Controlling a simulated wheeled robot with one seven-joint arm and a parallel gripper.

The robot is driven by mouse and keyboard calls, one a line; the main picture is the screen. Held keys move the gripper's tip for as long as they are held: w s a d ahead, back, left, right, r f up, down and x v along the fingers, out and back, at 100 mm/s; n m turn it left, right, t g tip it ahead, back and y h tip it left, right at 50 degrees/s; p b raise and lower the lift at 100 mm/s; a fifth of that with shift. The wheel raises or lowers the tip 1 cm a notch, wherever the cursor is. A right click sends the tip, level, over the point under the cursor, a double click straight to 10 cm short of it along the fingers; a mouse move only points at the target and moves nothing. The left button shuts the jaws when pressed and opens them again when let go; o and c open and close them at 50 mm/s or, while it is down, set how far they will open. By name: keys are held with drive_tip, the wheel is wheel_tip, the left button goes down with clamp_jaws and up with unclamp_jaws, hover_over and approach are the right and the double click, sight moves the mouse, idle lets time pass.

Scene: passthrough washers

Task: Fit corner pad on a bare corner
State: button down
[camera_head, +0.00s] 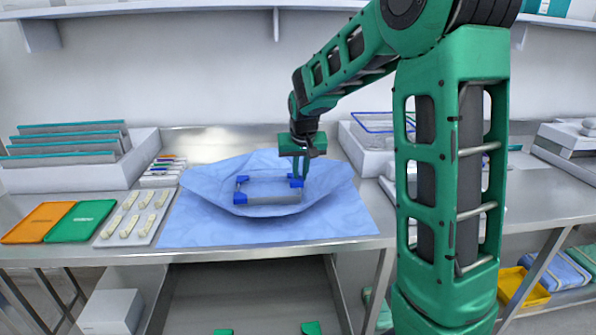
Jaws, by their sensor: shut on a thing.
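A grey tray (272,198) lies on a blue wrap sheet on the steel table. Blue corner pads sit at its back left (241,180) and front left (240,198) corners. My gripper (301,174) points down at the tray's back right corner. It is shut on a blue corner pad (295,181), which is at or just over that corner. I cannot tell whether this pad is seated. The front right corner shows no clear blue pad. The fingertips are small and partly merge with the pad.
The blue wrap sheet (205,225) has raised folds behind and beside the tray. Orange (38,222) and green (82,220) folders and a board with several pale packets (135,218) lie left. A grey rack (75,165) stands back left. A white bin with a blue-rimmed basket (385,122) stands back right.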

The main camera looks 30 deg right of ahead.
drive_tip(key=shift+f, duration=2.25)
drive_tip(key=c, duration=1.7)
unclamp_jaws()
drive_tip(key=v, duration=1.1)
drive_tip(key=s+f+g, duration=0.1)
drive_tip(key=s+f, duration=0.1)
drive_tip(key=s, duration=1)
drive_tip(key=s+d+f+m+g+y, duration=0.1)
drive_tip(key=s+f, duration=0.1)
drive_tip(key=s, duration=1)
drive_tip(key=s+d+f+g+y, duration=0.1)
drive_tip(key=s+f+g, duration=0.1)
drive_tip(key=s, duration=1)
drive_tip(key=shift+d+f+m, duration=0.2)
drive_tip(key=shift+m, duration=0.2)
